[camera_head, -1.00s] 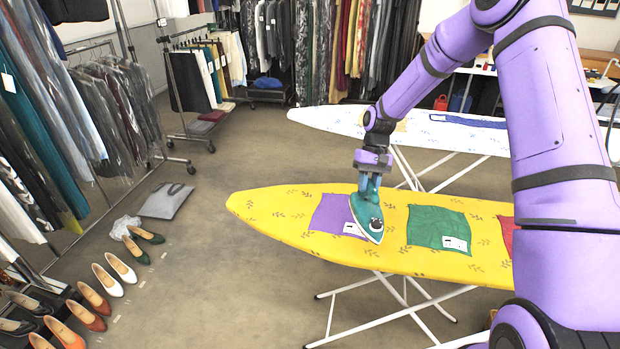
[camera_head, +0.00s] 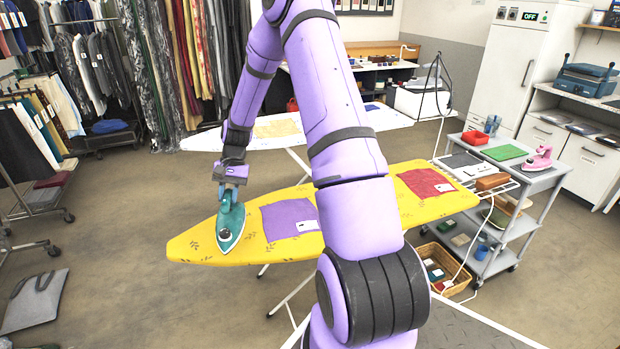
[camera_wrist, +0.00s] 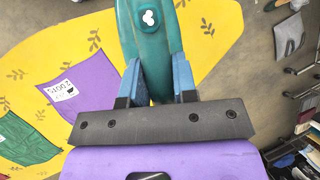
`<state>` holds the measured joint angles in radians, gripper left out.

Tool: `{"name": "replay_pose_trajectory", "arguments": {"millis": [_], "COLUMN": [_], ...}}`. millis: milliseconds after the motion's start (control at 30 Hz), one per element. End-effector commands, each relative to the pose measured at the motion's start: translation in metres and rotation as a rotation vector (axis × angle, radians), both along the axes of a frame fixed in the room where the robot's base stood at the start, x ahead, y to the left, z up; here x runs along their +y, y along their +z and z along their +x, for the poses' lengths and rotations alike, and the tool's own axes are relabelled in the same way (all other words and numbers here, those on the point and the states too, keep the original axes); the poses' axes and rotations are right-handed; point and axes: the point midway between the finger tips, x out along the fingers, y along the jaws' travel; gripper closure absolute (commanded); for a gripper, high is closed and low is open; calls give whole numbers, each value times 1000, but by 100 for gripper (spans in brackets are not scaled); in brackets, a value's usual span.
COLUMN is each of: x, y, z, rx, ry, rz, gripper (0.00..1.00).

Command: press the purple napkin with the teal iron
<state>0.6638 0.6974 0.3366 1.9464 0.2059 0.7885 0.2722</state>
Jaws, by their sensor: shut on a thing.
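The purple napkin (camera_head: 290,218) lies flat on the yellow ironing board (camera_head: 190,245), with a small white tag on it. The napkin also shows in the wrist view (camera_wrist: 90,82). My gripper (camera_head: 229,185) is shut on the handle of the teal iron (camera_head: 231,228). The iron is left of the napkin, apart from it, near the board's left tip. I cannot tell whether its sole touches the board. In the wrist view the blue fingers (camera_wrist: 160,75) grip the iron (camera_wrist: 150,30) from both sides.
A red napkin (camera_head: 428,184) lies on the board's right part. A green napkin (camera_wrist: 22,138) shows in the wrist view; my arm hides it in the head view. A white board (camera_head: 200,142) stands behind. A cart (camera_head: 540,178) with a pink iron (camera_head: 538,158) stands right.

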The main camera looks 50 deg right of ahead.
Motion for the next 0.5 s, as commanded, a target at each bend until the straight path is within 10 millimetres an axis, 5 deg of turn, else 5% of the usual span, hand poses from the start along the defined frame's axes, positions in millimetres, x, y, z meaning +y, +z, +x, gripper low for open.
{"name": "replay_pose_trajectory", "arguments": {"millis": [200,500], "x": [-85,-177], "y": [5,10], "z": [-42,-113], "rx": [3,19], "ry": [-451,-1017], "rz": [3,7], "gripper": [100,100]}}
